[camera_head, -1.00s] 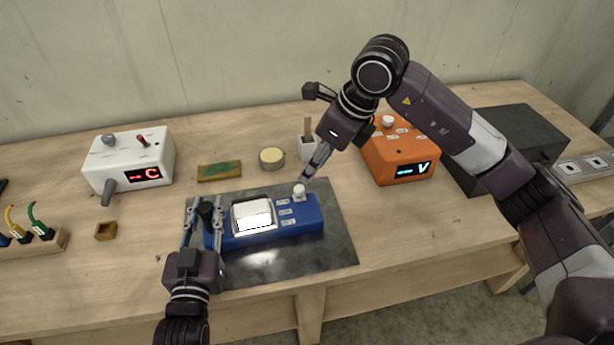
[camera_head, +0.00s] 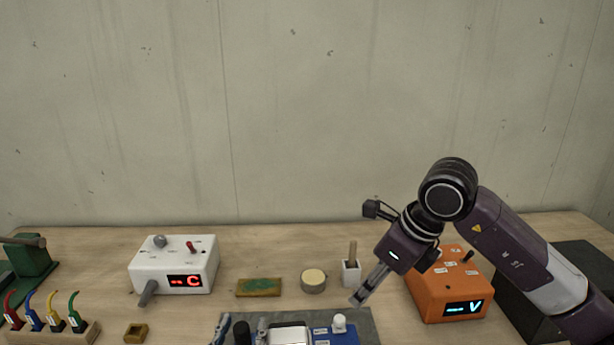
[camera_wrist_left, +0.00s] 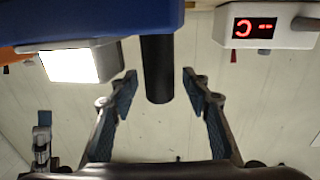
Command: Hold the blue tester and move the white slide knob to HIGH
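The blue tester (camera_head: 346,337) is cut by the bottom edge of the head view. It also shows at the top of the left wrist view (camera_wrist_left: 70,15), with its lit screen. The white knob (camera_head: 340,322) stands on its right part. The tester's black post (camera_wrist_left: 157,72) points between the fingers of my left gripper (camera_wrist_left: 160,88). These fingers are open, with a gap on each side of the post. In the head view only the left gripper's fingertips (camera_head: 241,334) show. My right gripper (camera_head: 358,301) has its fingers together, just above and right of the knob, apparently empty. The HIGH label cannot be read.
The orange device (camera_head: 450,285) stands close right of my right gripper. A white cup (camera_head: 351,273) is just behind it. A round tin (camera_head: 313,281), a green-brown board (camera_head: 258,287) and a white device (camera_head: 172,264) stand behind the tester. A dark mat (camera_head: 372,322) lies under it.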

